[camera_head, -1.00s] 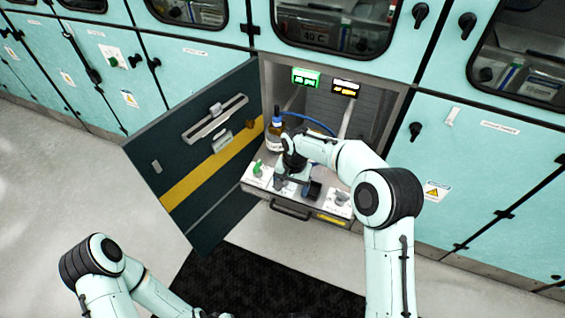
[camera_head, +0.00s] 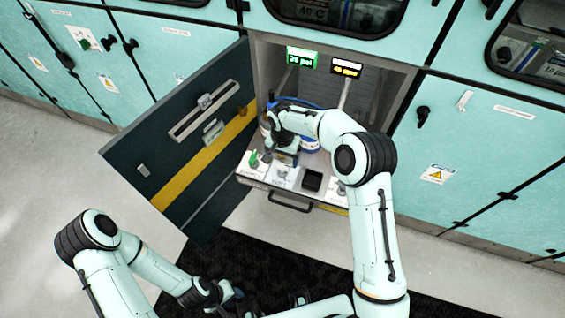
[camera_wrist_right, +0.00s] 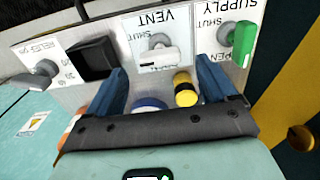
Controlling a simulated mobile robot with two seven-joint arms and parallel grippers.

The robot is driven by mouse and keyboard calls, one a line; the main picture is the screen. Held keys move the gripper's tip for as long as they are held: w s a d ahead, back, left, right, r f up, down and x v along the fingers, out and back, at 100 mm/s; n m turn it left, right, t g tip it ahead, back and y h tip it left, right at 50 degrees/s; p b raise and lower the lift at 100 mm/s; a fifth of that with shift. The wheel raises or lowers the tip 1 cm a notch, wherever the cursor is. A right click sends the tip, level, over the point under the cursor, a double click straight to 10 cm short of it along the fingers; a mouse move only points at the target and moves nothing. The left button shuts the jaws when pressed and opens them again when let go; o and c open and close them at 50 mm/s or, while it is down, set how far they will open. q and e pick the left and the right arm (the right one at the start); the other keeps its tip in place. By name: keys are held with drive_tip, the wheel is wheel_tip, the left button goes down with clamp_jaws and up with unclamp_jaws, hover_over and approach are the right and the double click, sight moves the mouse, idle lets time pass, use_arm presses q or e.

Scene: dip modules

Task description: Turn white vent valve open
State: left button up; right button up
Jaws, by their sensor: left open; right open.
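The white vent valve handle (camera_wrist_right: 158,54) sits on a panel marked VENT, with SHUT marked beside it, in the right wrist view. Its bar lies crosswise in that view. My right gripper (camera_wrist_right: 164,72) is open, its blue fingers apart on either side of the handle's line, with nothing held. I cannot tell whether it touches the panel. In the head view my right gripper (camera_head: 284,156) is over the pull-out shelf and partly hides the vent panel (camera_head: 282,175). My left gripper (camera_head: 273,301) is low at the bottom edge, open and partly cut off, far from the valve.
A green supply valve (camera_wrist_right: 242,42) is beside the vent, with a black square (camera_wrist_right: 92,58) and grey knob (camera_wrist_right: 40,75) on the other side. A yellow-topped item (camera_wrist_right: 186,88) shows between my fingers. The open cabinet door (camera_head: 185,140) stands left. A green display (camera_head: 301,57) hangs above.

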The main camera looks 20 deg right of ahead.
sight(283, 164)
drive_tip(key=shift+f, duration=1.8)
drive_tip(key=c, duration=1.1)
drive_tip(key=shift+o, duration=0.2)
